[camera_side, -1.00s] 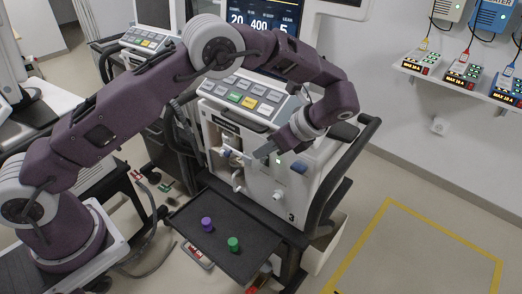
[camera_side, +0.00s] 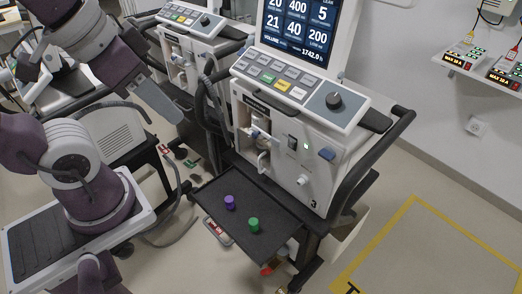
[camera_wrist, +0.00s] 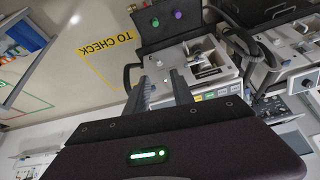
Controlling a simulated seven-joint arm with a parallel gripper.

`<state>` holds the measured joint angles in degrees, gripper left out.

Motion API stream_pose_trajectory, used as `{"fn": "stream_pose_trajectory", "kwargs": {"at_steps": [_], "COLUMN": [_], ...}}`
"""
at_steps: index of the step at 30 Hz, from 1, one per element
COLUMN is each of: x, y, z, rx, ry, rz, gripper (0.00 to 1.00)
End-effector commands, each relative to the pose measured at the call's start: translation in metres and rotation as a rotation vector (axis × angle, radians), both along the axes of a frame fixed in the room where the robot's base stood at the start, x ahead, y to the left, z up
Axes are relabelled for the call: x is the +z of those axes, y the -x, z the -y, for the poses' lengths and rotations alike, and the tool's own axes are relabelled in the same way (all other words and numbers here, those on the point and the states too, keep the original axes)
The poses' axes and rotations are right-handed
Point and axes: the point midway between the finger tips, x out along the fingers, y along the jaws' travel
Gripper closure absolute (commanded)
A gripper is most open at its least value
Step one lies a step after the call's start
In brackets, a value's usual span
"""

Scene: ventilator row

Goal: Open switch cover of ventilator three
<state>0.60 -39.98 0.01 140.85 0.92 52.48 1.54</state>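Ventilator three (camera_side: 270,155), marked with a 3, stands right of centre in the side view. Its front has a dark switch (camera_side: 292,141), a small lit green square (camera_side: 306,146) and a blue flap (camera_side: 326,154) on the right, which appears to be the switch cover. I cannot tell whether it is open. In the wrist view the ventilator (camera_wrist: 205,62) lies beyond my gripper (camera_wrist: 159,76), whose two fingers are apart with nothing between them. In the side view my gripper (camera_side: 180,112) is at the left, clear of this ventilator and overlapping the neighbouring one.
A dark tray (camera_side: 276,236) juts out below, bearing a purple knob (camera_side: 229,202) and a green knob (camera_side: 254,224). A second ventilator (camera_side: 185,60) stands to the left. A black rail (camera_side: 372,150) runs along the right side. Yellow-marked floor (camera_side: 440,240) at the right is clear.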

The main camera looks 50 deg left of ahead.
Motion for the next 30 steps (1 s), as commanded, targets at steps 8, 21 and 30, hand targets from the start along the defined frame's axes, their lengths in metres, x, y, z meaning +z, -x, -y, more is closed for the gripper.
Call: {"fn": "stream_pose_trajectory", "kwargs": {"at_steps": [8, 21, 30], "x": [0.004, -0.15, -0.202], "y": [-0.063, -0.264, -0.272], "z": [-0.003, -0.025, -0.027], "rx": [0.062, 0.109, 0.113], "ry": [0.024, 0.033, 0.036], "rz": [-0.099, -0.44, -0.469], "gripper": [0.53, 0.53, 0.53]}}
